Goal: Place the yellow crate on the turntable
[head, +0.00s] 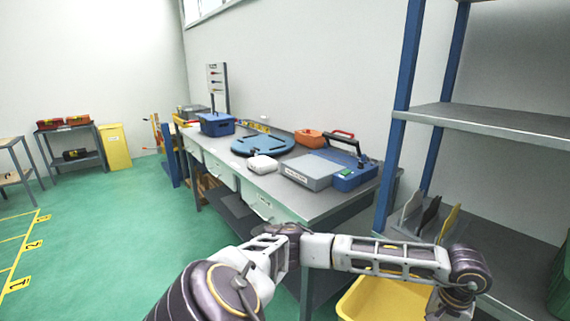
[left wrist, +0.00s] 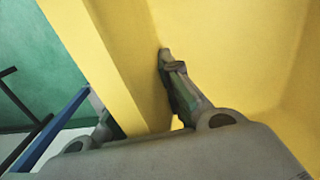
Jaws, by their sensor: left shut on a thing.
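The yellow crate (head: 382,300) shows at the bottom edge of the head view, below my left arm and partly cut off. In the left wrist view the crate's wall (left wrist: 118,62) fills much of the picture. My left gripper (left wrist: 140,95) is shut on this wall, with one finger inside the crate and the other outside, mostly hidden. In the head view my left arm reaches across to the right and bends down beside the crate. My right gripper is not in view.
The workbench (head: 313,199) also bears a blue bin (head: 216,124), a white object (head: 262,163), a grey box (head: 306,170), a blue case (head: 352,177) and an orange part (head: 309,138). A shelf rack (head: 485,122) with blue posts stands at the right. Green floor at left is open.

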